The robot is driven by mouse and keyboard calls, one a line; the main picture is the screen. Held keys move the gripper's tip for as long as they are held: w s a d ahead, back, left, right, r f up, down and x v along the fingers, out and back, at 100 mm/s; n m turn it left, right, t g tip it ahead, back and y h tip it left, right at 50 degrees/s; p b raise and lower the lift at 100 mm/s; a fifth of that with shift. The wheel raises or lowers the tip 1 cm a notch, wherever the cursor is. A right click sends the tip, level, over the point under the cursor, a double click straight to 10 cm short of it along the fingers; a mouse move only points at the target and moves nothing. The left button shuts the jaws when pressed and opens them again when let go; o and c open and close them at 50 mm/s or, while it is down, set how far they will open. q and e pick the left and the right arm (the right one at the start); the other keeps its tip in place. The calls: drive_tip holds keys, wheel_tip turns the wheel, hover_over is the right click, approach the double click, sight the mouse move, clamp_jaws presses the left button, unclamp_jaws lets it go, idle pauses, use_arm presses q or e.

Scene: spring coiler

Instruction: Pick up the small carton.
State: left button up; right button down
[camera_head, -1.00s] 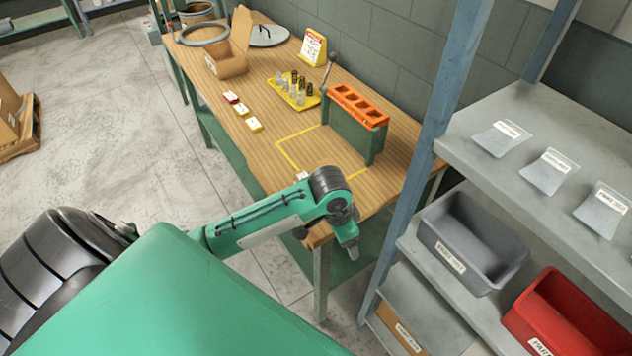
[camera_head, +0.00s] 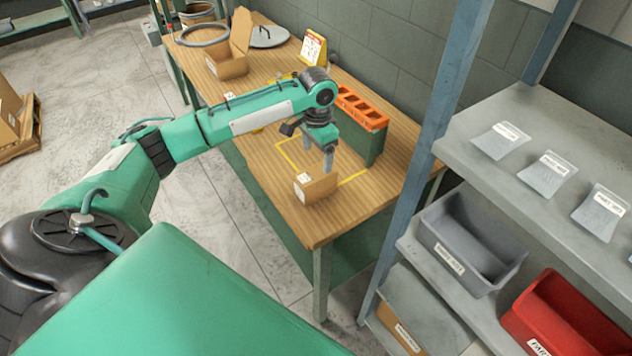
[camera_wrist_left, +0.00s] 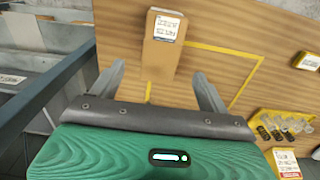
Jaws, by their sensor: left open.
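The small carton (camera_head: 318,189) is a brown box with a white label, standing on the wooden bench near its front end, by the yellow outline. In the left wrist view the carton (camera_wrist_left: 161,55) lies ahead of the fingers, its labelled face showing. My left gripper (camera_head: 319,157) is open and empty, its fingers pointing down above and just behind the carton, apart from it as far as I can tell. In the left wrist view the fingers (camera_wrist_left: 160,72) stand wide on either side of the carton's line. My right gripper is not in view.
An orange-topped green rack (camera_head: 362,108) stands close behind my left gripper. A larger open carton (camera_head: 228,68) and a ring (camera_head: 202,34) are at the bench's far end. A blue shelf post (camera_head: 424,140) and shelving with grey and red bins (camera_head: 565,318) stand at right.

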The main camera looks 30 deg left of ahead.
sight(316, 172)
use_arm(q)
wheel_tip(316, 172, down, 5)
drive_tip(key=shift+f+p, duration=0.15)
drive_tip(key=shift+p, duration=0.3)
drive_tip(key=shift+f+p, duration=0.4)
drive_tip(key=shift+f, duration=0.15)
wheel_tip(316, 172, down, 4)
drive_tip(key=shift+s+a+r+p, duration=0.1)
drive_tip(key=shift+r+p, duration=0.1)
drive_tip(key=shift+p, duration=0.5)
drive_tip(key=shift+f, duration=0.4)
drive_tip(key=shift+c, duration=0.5)
drive_tip(key=c, duration=1.1)
drive_tip(key=shift+r, duration=0.1)
drive_tip(key=shift+c, duration=1.4)
